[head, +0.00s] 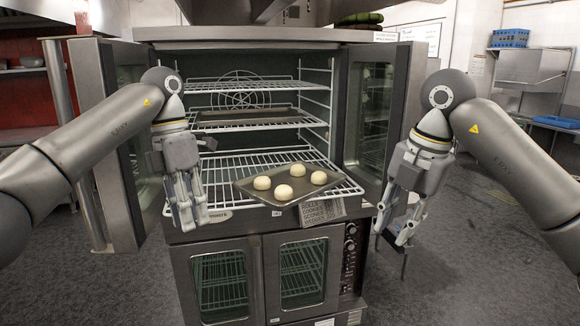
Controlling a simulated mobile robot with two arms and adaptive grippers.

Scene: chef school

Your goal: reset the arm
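My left gripper (189,218) hangs in front of the oven's left side, fingers pointing down, left of the baking tray and apart from it. Its two fingers look parted with nothing between them. My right gripper (392,238) hangs to the right of the tray, in front of the open right door. Its fingers point down, parted and empty. Both arms come in from the sides, bent at the wrist.
A dark tray (327,185) with several pale dough balls (284,192) rests on a pulled-out wire rack (222,173). Another tray (248,117) lies on a rack above. Oven doors stand open left (118,140) and right (378,110). Floor (470,260) is clear at right.

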